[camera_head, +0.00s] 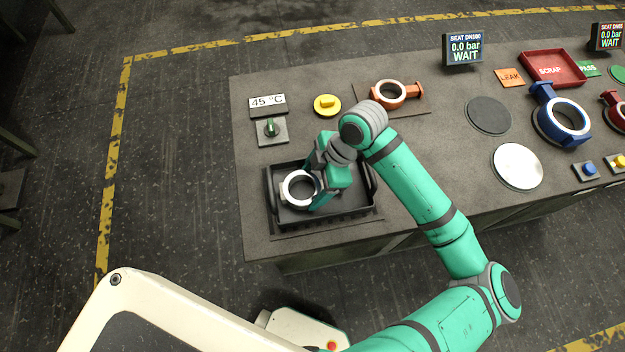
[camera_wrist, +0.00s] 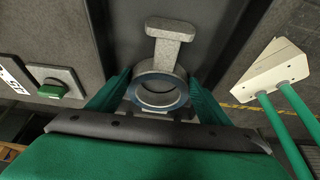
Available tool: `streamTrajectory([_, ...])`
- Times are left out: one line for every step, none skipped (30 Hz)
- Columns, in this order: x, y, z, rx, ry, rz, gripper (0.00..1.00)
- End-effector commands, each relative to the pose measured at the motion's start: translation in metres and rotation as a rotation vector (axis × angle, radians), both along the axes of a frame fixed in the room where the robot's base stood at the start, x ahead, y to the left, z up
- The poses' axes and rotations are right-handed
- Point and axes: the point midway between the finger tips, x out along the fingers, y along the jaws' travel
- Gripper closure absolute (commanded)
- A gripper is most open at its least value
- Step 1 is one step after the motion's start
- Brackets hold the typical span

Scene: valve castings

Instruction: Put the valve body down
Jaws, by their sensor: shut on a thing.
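The valve body (camera_head: 287,191) is a grey ring, with a white-looking face in the head view, over the black tray (camera_head: 362,204) at the left end of the bench.
A green knob (camera_head: 270,128) and a "45 °C" display (camera_head: 267,104) stand behind the tray. A yellow disc (camera_head: 327,104) and an orange valve casting (camera_head: 390,95) lie farther back. Blue (camera_head: 561,118) and red (camera_head: 614,108) castings and a red scrap tray (camera_head: 553,69) are at right.

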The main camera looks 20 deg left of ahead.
Motion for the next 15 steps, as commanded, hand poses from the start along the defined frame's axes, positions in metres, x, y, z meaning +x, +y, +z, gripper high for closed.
streamTrajectory([0.0002,0.0003,0.0012,0.002,-0.001,0.0,0.91])
streamTrajectory([0.0002,0.0003,0.0012,0.002,-0.001,0.0,0.91])
streamTrajectory([0.0001,0.0003,0.0008,0.002,-0.001,0.0,0.91])
streamTrajectory([0.0001,0.0004,0.0004,0.003,-0.001,0.0,0.91])
streamTrajectory([0.0001,0.0003,-0.0002,0.003,-0.001,0.0,0.91])
streamTrajectory([-0.0001,0.0006,-0.0011,0.003,-0.001,0.001,0.91])
streamTrajectory([-0.0003,0.0006,-0.002,0.0,0.0,0.001,0.23])
streamTrajectory([-0.0003,0.0006,-0.002,0.0,0.0,0.002,0.16])
streamTrajectory([-0.0002,0.0005,-0.0019,0.0,0.0,0.001,0.09])
streamTrajectory([-0.0001,0.0002,-0.0019,0.0,0.0,0.001,0.09])
streamTrajectory([-0.0002,0.0001,-0.0019,0.0,0.0,0.001,0.09])
streamTrajectory([-0.0002,0.0001,-0.0019,0.0,0.0,0.0,0.09])
streamTrajectory([0.0,0.0,-0.0018,0.0,0.0,0.0,0.09])
streamTrajectory([-0.0001,0.0,-0.0018,0.0,0.0,0.0,0.09])
streamTrajectory([0.0001,-0.0003,-0.0019,0.0,0.0,-0.001,0.09])
